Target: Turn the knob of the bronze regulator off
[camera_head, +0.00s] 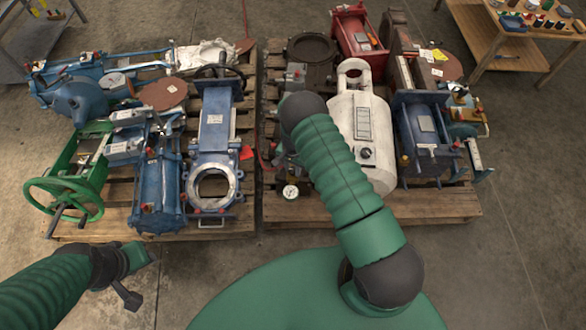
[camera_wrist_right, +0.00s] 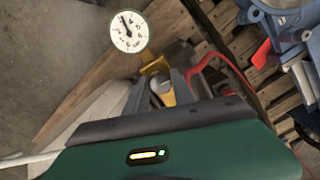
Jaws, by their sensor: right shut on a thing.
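The bronze regulator (camera_wrist_right: 157,67) shows as a yellow-gold body in the right wrist view, partly hidden by my gripper. Its round white gauge (camera_wrist_right: 130,32) stands beside it. The gauge also shows in the head view (camera_head: 290,191), at the front left of the right pallet. My right gripper (camera_wrist_right: 163,88) is shut on the regulator's knob (camera_wrist_right: 161,84), a greyish round part between the fingers. In the head view my right arm covers most of this spot. My left gripper (camera_head: 134,277) is low at the left, above bare floor and away from the regulator; its jaw opening is unclear.
A white tank (camera_head: 374,145) stands right of my right arm on the right pallet (camera_head: 440,204). A red hose (camera_wrist_right: 222,62) curves close to the gripper. Blue valves (camera_head: 214,125) and a green handwheel valve (camera_head: 62,192) crowd the left pallet. The floor in front is clear.

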